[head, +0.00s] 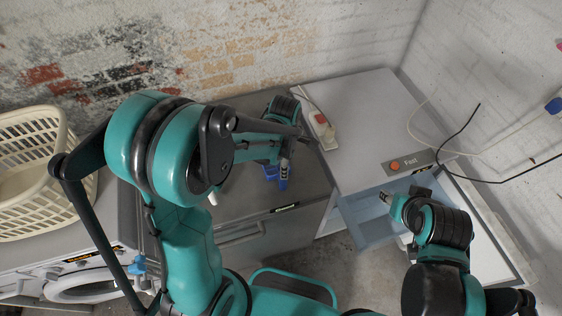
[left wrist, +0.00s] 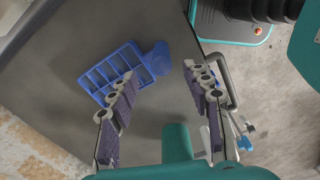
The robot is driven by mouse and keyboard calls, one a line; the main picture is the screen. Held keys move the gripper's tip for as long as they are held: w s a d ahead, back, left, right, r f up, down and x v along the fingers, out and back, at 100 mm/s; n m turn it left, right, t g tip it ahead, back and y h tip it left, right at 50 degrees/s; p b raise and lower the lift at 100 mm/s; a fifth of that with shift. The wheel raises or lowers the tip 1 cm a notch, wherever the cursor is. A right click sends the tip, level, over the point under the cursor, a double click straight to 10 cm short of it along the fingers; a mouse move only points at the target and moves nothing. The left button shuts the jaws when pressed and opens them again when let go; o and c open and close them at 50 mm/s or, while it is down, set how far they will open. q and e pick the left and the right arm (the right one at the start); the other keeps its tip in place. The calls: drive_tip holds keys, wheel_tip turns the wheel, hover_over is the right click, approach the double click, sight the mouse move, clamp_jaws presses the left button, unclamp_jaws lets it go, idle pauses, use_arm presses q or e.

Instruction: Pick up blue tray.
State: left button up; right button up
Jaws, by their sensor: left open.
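The blue tray (left wrist: 105,72) is a small rack with a grid of compartments and a rounded tab at one end. It lies on the dark grey counter top (left wrist: 150,20). In the head view the blue tray (head: 270,172) is partly hidden by my left gripper (head: 287,161). In the left wrist view my left gripper (left wrist: 160,77) is open, with nothing held. Its left finger overlaps the compartments, and the tab shows between the two fingertips. My right gripper (head: 386,199) is over the open drawer at the right, away from the tray; its jaw opening is unclear.
A cream laundry basket (head: 35,150) stands on the washing machine (head: 60,262) at the left.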

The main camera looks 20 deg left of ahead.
use_arm(q)
drive_tip(key=shift+d+f, duration=0.15)
drive_tip(key=shift+f, duration=0.3)
drive_tip(key=f, duration=0.2)
drive_tip(key=f+b, duration=0.1)
drive_tip(key=f, duration=0.1)
drive_tip(key=f+b, duration=0.1)
drive_tip(key=f, duration=0.2)
drive_tip(key=shift+s+a, duration=0.15)
drive_tip(key=shift+a, duration=0.25)
clamp_jaws()
